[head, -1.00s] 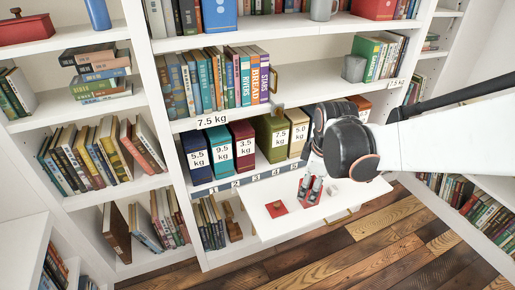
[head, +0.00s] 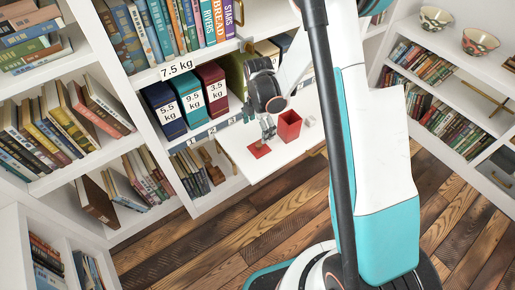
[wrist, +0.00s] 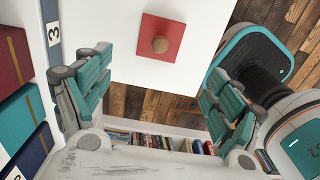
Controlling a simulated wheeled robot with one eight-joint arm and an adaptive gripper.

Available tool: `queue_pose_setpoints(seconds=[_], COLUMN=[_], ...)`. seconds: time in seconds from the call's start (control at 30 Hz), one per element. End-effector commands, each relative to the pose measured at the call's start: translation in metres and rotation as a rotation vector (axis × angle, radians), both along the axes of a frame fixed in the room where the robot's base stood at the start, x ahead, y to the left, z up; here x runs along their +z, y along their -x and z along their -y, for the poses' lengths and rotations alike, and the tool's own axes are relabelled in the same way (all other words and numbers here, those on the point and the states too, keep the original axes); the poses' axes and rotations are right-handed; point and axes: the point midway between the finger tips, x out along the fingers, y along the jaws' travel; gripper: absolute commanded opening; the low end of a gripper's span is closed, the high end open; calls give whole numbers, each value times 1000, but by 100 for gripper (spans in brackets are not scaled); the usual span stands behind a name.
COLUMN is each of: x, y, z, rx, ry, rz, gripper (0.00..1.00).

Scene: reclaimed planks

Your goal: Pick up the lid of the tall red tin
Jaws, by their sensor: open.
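The lid (head: 257,152) is a flat red square lying on the white fold-out board (head: 236,142). In the wrist view the lid (wrist: 175,28) shows a round wooden knob at its middle, ahead of my fingers. The tall red tin (head: 290,128) stands upright and open-topped on the board, to the right of the lid. My gripper (head: 267,127) is open and empty, over the board between lid and tin. In the wrist view its teal-padded fingers (wrist: 160,98) are spread wide, with the lid beyond them and the knob untouched.
A small whitish object (head: 309,122) sits right of the tin. Weight-labelled boxes, blue (head: 164,112), teal (head: 190,102) and dark red (head: 213,90), line the shelf behind the board. Full bookshelves stand on both sides. Wooden floor (head: 200,240) is open in front.

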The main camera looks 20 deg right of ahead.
Motion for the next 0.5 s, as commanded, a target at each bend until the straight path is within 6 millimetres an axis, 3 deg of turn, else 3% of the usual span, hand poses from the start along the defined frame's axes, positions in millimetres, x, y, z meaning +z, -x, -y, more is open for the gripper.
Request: queue_pose_setpoints(seconds=[0.03,0.2,0.5], x=[-15,-44,-62], y=[-1,0,-1], z=[0,0,1], rx=[-1,-1,-2], ry=[0,0,0], rz=[0,1,1], gripper=[85,85,85])
